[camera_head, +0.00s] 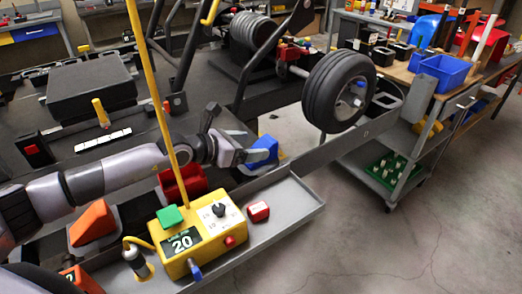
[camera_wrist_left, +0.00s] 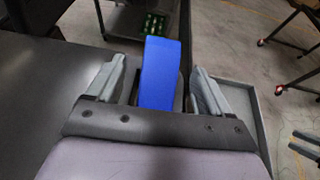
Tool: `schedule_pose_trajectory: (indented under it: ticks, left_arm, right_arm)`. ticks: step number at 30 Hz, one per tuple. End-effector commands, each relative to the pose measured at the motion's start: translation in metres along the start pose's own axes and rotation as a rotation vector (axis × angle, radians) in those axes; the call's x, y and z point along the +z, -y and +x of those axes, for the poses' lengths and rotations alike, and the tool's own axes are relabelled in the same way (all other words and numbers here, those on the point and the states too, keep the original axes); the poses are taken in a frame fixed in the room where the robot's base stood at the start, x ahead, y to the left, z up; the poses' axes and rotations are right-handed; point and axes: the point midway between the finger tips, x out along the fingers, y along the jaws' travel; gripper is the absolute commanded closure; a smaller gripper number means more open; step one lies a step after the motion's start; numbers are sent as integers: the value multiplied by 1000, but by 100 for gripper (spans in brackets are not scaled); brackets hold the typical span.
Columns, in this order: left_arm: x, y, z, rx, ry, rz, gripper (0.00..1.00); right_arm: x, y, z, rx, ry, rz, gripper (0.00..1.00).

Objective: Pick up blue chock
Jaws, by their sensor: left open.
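The blue chock (camera_head: 264,149) sits at the edge of the dark kart stand, just beyond the fingers of my left gripper (camera_head: 236,146). In the left wrist view the blue chock (camera_wrist_left: 160,75) stands between the two open grey fingers of my left gripper (camera_wrist_left: 155,92). Gaps show on both sides, so the fingers look apart from it. The lower part of the chock is hidden behind the gripper's body in the wrist view. My right gripper is not in view.
A grey tray (camera_head: 305,200) holds a yellow control box (camera_head: 200,235) with a tall yellow pole and a small red block (camera_head: 258,211). An orange chock (camera_head: 92,222) and a red bin (camera_head: 182,184) lie near my left arm. A tyre (camera_head: 338,92) stands beyond.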

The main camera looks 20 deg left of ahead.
Motion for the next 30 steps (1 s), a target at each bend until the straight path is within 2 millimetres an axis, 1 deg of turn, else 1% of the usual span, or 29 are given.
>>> schedule_pose_trajectory:
  ticks: [5,9,13,17,24,25,26,27,30]
  left_arm:
    - [2,1,15,0,2,0,19]
    - [2,3,34,1,1,2,19]
    - [0,2,48,1,0,0,19]
    - [1,2,54,1,0,2,19]
    - [1,2,54,1,0,1,19]
    - [1,2,54,1,0,1,26]
    - [1,2,54,1,0,1,35]
    - [1,2,54,1,0,1,48]
    - [1,2,54,1,0,1,78]
  right_arm:
    - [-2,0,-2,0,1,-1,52]
    - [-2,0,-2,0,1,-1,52]
    - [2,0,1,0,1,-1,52]
    - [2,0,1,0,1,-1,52]
    - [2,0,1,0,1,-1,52]
    - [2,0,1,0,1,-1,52]
    - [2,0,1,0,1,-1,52]
    - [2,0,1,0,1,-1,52]
    - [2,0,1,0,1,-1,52]
